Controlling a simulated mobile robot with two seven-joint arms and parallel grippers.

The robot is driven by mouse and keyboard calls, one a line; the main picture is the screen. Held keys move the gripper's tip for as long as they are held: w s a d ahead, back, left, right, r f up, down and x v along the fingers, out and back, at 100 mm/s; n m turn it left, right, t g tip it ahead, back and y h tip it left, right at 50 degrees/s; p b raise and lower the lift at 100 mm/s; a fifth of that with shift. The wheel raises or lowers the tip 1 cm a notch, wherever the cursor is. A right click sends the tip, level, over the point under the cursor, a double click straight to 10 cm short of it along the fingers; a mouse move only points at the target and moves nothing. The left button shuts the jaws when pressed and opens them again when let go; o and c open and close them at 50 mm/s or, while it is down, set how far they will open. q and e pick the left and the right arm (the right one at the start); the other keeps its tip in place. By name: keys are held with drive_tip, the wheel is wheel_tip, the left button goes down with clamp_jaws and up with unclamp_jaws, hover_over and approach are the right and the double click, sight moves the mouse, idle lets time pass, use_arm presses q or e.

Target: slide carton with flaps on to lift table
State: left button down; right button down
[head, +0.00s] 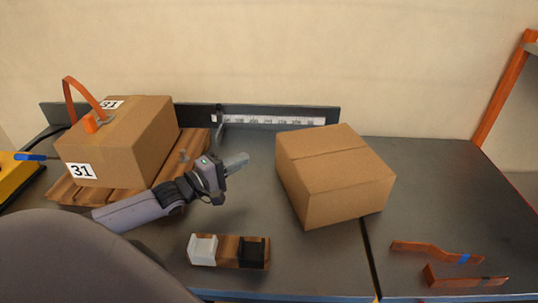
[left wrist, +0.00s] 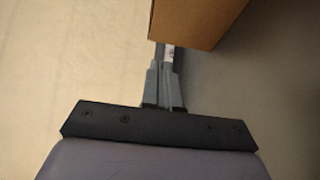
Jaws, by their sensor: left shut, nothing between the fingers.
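The closed brown carton with a seam across its top (head: 335,180) sits right of centre on the dark table, its right front part overlapping the gap between two table surfaces. The surface right of the gap (head: 440,200) looks level with the left one; I cannot tell for sure that it is the lift table. My left gripper (head: 240,162) is shut and empty, left of the carton and apart from it, pointing right. In the left wrist view the shut fingers (left wrist: 165,88) point up, with the carton (left wrist: 195,18) beyond them at upper right. My right gripper is not in view.
A carton labelled 31 (head: 125,140) stands on a wooden pallet (head: 195,150) at left. A ruled fence (head: 275,121) runs along the back. A wooden block with white and black holders (head: 229,251) lies in front. Bent copper-coloured bars (head: 465,279) lie at front right.

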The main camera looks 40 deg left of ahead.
sight(280, 148)
use_arm(q)
drive_tip(key=w+d, duration=0.1)
drive_tip(key=w, duration=0.1)
drive_tip(key=w+d, duration=0.1)
drive_tip(key=w, duration=0.1)
drive_tip(key=w+d, duration=0.1)
drive_tip(key=w, duration=0.1)
drive_tip(key=shift+w+d, duration=0.25)
drive_tip(key=shift+d, duration=0.15)
drive_tip(key=shift+w+d, duration=0.25)
drive_tip(key=shift+d, duration=0.2)
